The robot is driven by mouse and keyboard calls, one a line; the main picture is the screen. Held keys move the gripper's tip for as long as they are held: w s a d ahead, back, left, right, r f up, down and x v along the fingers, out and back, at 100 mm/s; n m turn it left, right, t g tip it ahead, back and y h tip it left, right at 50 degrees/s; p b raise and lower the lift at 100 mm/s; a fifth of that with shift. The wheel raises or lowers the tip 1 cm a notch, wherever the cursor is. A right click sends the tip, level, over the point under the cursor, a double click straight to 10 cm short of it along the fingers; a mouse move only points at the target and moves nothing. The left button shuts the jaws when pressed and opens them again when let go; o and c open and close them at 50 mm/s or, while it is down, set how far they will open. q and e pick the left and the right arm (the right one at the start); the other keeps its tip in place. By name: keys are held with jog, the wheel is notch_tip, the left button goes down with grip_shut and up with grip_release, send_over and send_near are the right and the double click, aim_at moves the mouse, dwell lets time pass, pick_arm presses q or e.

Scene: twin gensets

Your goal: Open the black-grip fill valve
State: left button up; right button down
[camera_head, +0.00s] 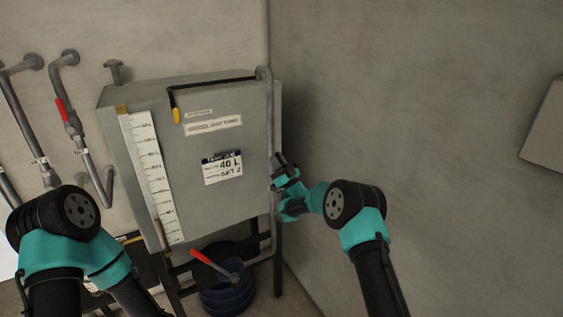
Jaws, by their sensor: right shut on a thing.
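My right gripper (280,168) is at the right edge of the grey tank (215,110), beside the vertical fill pipe (269,120). It is shut on the black-grip fill valve, which is mostly hidden by the fingers and wrist. How far the valve's lever is turned cannot be made out. My left arm comes in at the lower left and leaves through the bottom edge, so its gripper is not in view.
A red lever (213,265) sits below the tank by a dark blue bucket (228,295). Another red-handled valve (62,111) is on the left wall pipes. The bare right wall is close.

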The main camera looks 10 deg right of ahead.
dwell(0.3)
jog(key=c, duration=1.1)
grip_release()
jog(key=v, duration=1.7)
jog(key=shift+f, duration=0.15)
jog(key=shift+s, duration=0.1)
